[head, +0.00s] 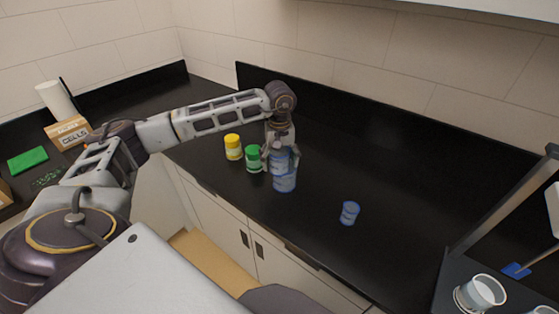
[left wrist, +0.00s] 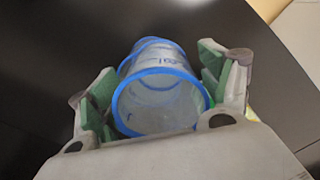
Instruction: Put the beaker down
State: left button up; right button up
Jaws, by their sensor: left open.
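A clear beaker with blue rims and markings (head: 284,182) stands upright on the black counter, in the middle of the head view. My left gripper (head: 281,155) reaches down over it from above, with its fingers around the beaker's upper part. In the left wrist view, the beaker (left wrist: 160,103) is between the green-padded fingers of my left gripper (left wrist: 157,88). The fingers are open, with a gap showing at the left pad; contact at the right pad is hard to tell. My right gripper is not in view.
A green-lidded jar (head: 254,159) is close on the left of the gripper, with a yellow jar (head: 233,147) beyond it. A smaller blue-marked vessel (head: 349,213) stands to the right. A cup (head: 482,292) sits by a frame at the lower right. The counter behind is clear.

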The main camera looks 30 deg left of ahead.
pick_arm(q)
jog(key=shift+r+p, duration=0.35)
jog(key=shift+r, duration=0.1)
notch_tip(320, 180, up, 12)
jog(key=b, duration=0.2)
jog(key=shift+f, duration=0.1)
dwell(0.8)
